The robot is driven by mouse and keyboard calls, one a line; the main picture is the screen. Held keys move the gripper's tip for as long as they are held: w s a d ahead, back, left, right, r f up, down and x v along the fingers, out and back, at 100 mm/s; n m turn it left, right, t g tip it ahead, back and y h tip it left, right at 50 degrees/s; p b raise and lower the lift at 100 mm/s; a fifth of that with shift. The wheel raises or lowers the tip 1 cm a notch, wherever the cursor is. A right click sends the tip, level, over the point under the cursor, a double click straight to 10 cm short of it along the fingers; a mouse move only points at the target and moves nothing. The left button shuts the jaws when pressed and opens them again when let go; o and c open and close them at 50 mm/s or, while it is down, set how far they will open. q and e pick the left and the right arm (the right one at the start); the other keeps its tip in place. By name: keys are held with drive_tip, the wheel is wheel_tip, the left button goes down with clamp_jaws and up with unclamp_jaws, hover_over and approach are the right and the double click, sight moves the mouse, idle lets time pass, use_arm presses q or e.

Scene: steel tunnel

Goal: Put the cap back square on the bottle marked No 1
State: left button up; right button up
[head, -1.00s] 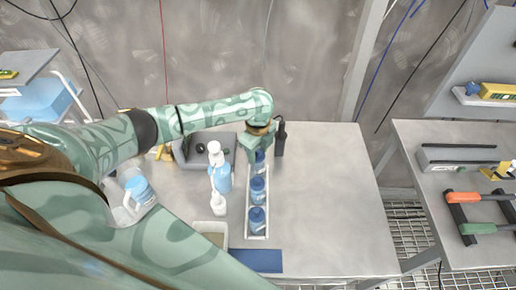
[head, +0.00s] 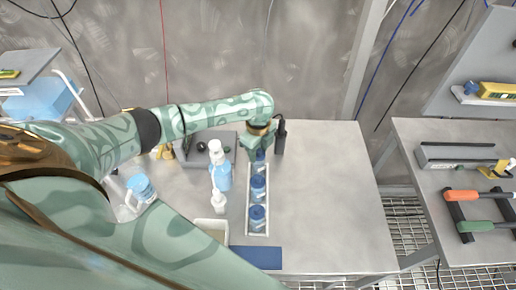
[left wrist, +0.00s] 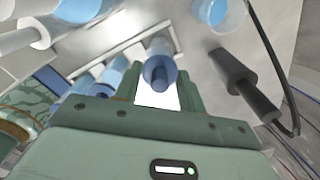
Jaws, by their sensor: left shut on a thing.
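My left gripper (head: 259,150) is above the far end of a narrow white tray (head: 246,213). It is shut on a blue cap (left wrist: 159,73), which sits between its fingers in the left wrist view. The far bottle (head: 260,168) stands right below the gripper and is mostly hidden by it. I cannot tell whether the cap touches the bottle's neck or is level. A middle bottle (head: 258,189) and a near bottle (head: 257,220) stand upright in the tray with blue tops. I cannot read any number marks. My right gripper is not in view.
A spray bottle (head: 221,177) and a small white bottle (head: 218,201) stand left of the tray. A dark upright tool (head: 280,138) stands close right of the gripper. A blue mat (head: 257,257) lies near the front edge. The table's right half (head: 325,200) is clear.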

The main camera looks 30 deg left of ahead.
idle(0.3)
use_arm(q)
drive_tip(key=o, duration=1.7)
drive_tip(key=shift+c, duration=0.2)
drive_tip(key=shift+r, duration=0.1)
drive_tip(key=shift+r+p, duration=3.45)
drive_tip(key=shift+p, duration=0.7)
